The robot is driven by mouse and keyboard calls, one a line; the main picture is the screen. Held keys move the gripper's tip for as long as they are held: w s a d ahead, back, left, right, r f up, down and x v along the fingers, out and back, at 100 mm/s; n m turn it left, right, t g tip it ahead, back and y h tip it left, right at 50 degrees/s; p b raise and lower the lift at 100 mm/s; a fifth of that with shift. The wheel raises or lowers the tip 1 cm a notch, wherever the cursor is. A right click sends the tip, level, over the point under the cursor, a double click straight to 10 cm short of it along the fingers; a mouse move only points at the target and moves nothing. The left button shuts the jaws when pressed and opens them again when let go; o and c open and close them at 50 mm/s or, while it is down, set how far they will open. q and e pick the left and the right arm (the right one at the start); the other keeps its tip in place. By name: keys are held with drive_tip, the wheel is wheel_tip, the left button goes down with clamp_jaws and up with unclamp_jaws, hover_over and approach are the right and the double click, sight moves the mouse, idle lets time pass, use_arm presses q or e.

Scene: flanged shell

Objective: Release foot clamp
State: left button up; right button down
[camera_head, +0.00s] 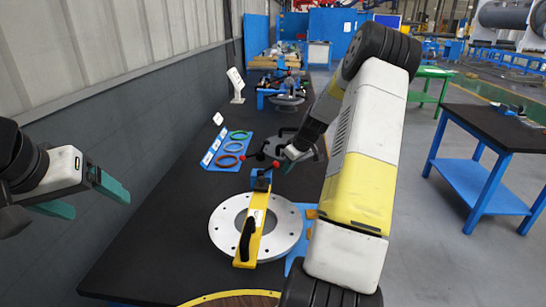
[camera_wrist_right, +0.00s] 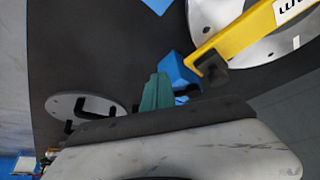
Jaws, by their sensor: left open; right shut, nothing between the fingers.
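A yellow bar (camera_head: 255,225) with a black handle lies across a white flanged ring (camera_head: 220,235) with bolt holes. At its far end is a blue clamp block (camera_head: 262,178), with red-tipped levers just beyond. In the right wrist view the yellow bar (camera_wrist_right: 245,30) and the blue block (camera_wrist_right: 178,70) show close to my teal fingertips. My right gripper (camera_head: 288,168) is shut and empty, just right of the blue block; it also shows in the wrist view (camera_wrist_right: 157,92). I cannot tell whether it touches the block. My left gripper (camera_head: 100,205) is open and empty, left of the table.
A blue rack with coloured rings (camera_head: 230,150) stands on the black bench left of the clamp. A grey disc with black handles (camera_wrist_right: 85,112) lies beyond the clamp. A grey wall (camera_head: 130,120) runs along the left. My right arm covers the bench's right side.

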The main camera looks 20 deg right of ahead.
sight(271, 171)
drive_tip(key=w, duration=0.1)
drive_tip(key=w+a+f, duration=0.1)
drive_tip(key=w, duration=0.1)
drive_tip(key=w+a, duration=0.1)
drive_tip(key=shift+w+a+f, duration=0.15)
drive_tip(key=shift+w+f, duration=0.1)
drive_tip(key=n, duration=0.1)
drive_tip(key=w+n+g+y, duration=0.1)
drive_tip(key=n, duration=0.3)
drive_tip(key=shift+w+a+y, duration=0.1)
drive_tip(key=shift+w+y, duration=0.25)
drive_tip(key=shift+y, duration=0.05)
drive_tip(key=shift+n+g, duration=0.4)
drive_tip(key=shift+n, duration=0.2)
